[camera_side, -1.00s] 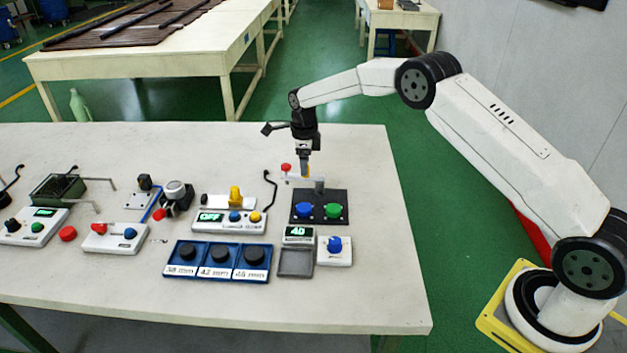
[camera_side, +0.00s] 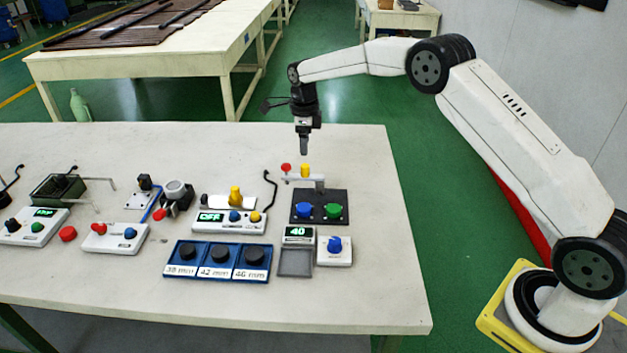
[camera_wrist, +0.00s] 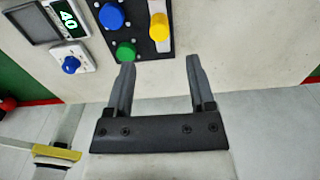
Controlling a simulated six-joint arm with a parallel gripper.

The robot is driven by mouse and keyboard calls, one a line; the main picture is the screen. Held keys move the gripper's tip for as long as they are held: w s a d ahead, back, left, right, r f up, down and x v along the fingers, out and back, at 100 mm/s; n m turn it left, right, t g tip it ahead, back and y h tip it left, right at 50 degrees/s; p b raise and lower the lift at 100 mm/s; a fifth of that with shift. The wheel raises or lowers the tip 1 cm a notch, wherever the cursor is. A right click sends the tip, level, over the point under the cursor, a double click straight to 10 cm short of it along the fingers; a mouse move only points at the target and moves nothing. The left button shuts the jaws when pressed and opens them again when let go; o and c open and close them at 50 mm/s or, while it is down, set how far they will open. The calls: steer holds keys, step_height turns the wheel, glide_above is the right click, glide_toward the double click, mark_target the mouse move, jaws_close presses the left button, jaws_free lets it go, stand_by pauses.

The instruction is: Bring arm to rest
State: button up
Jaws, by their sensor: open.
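My gripper (camera_side: 303,151) hangs above the back right part of the white table (camera_side: 130,302), empty and apart from everything below it. In the wrist view its two fingers (camera_wrist: 158,72) stand wide open with nothing between them. Below it is a black panel (camera_side: 319,219) with a blue button (camera_side: 304,209) and a green button (camera_side: 333,210). A bracket behind the panel carries a yellow knob (camera_side: 305,170) and a red knob (camera_side: 286,167). The yellow knob also shows ahead of the fingers in the wrist view (camera_wrist: 159,27).
A display reading 40 (camera_side: 298,234) and a box with a blue knob (camera_side: 335,245) stand in front of the panel. A blue tray (camera_side: 217,277) holds three black moulds. More control boxes line the left. The air above the table is clear.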

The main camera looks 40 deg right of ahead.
steer(key=s+a+n+t, duration=0.1)
steer(key=s+a+n, duration=0.1)
steer(key=s+n, duration=1.1)
steer(key=s+a+r+n+t, duration=0.1)
steer(key=s+a+n, duration=0.1)
steer(key=s+n, duration=1.2)
steer(key=s, duration=0.5)
steer(key=shift+s+a+t, duration=0.25)
steer(key=shift+t, duration=0.05)
